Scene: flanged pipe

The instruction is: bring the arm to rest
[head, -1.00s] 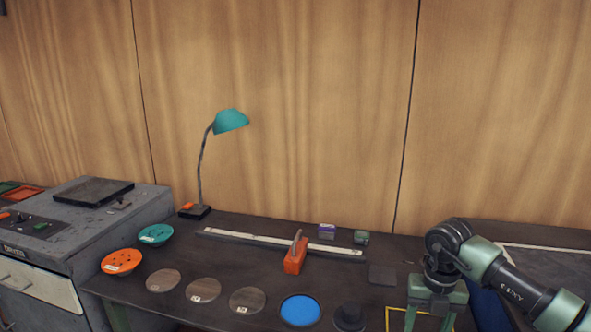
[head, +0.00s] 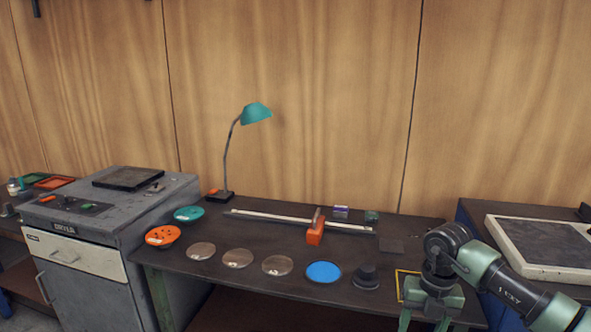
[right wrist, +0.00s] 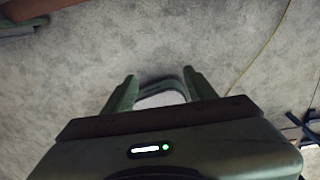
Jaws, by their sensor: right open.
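My right arm comes in from the right in the head view. Its gripper (head: 428,322) points down in front of the bench's right part, with its fingertips at or past the bottom edge. In the right wrist view the two fingers (right wrist: 163,84) stand apart with nothing held between them. Grey floor lies below, and a pale curved shape I cannot identify shows between the fingers. My left gripper is in no view.
The dark bench (head: 200,268) holds a teal lamp (head: 256,113), an orange-handled tool (head: 315,231), an orange dish (head: 162,235), a teal dish (head: 188,213), several round discs and a blue disc (head: 323,272). A grey cabinet (head: 150,210) stands left. A framed slab (head: 535,245) lies right.

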